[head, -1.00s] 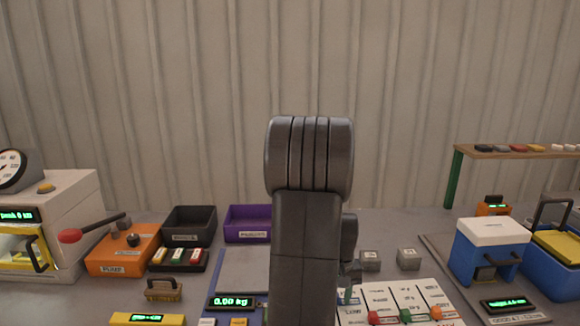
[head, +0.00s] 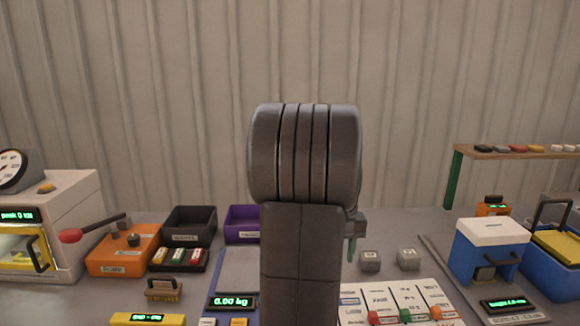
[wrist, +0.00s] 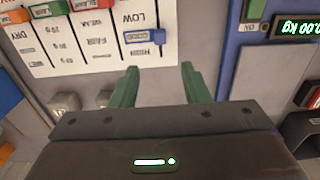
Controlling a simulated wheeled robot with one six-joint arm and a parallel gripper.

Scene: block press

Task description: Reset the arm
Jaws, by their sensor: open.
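My gripper (wrist: 158,88) shows in the wrist view with its two green fingers spread apart and nothing between them. It is above the table, near the lower edge of a white chart board (wrist: 95,45) with several columns and coloured sliders. In the head view my arm stands upright in the middle and hides most of the gripper; only a small green piece of it shows at the arm's right side. The chart board (head: 385,300) lies just right of my arm there.
Two grey cubes (head: 370,261) sit behind the chart board. A blue scale (head: 218,284) reading 0.00 kg is partly hidden by my arm. Black (head: 190,226) and purple (head: 240,222) bins stand behind it. A white press (head: 70,205) is at left, a blue box (head: 490,250) at right.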

